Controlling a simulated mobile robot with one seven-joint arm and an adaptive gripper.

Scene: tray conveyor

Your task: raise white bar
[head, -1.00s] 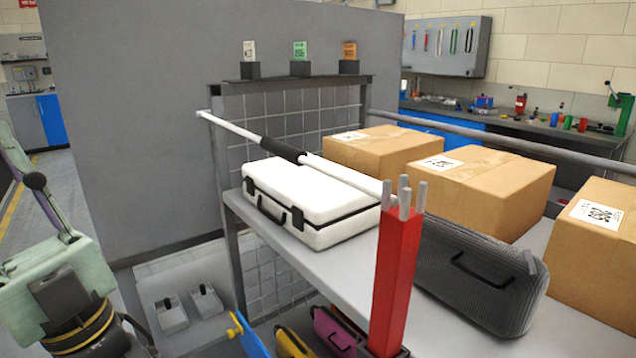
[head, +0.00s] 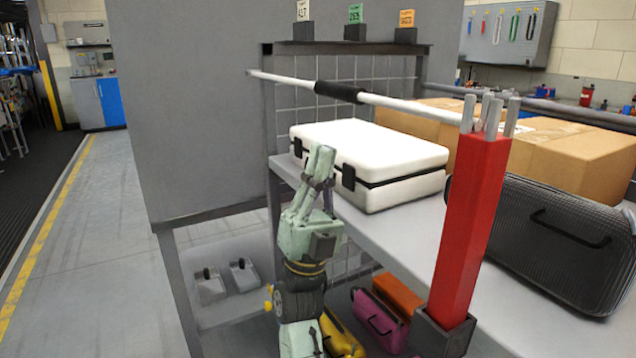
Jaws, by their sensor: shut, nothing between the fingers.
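The white bar (head: 415,107) runs across the front of the shelf, with a black grip sleeve (head: 340,91) around its middle. My gripper (head: 321,152) points upward in front of the white case (head: 370,160), below the black sleeve in the picture. It is shut and empty, apart from the bar. It hides part of the case's front left side.
Pink (head: 378,318) and other coloured cases sit below. Floor (head: 100,250) at the left is clear.

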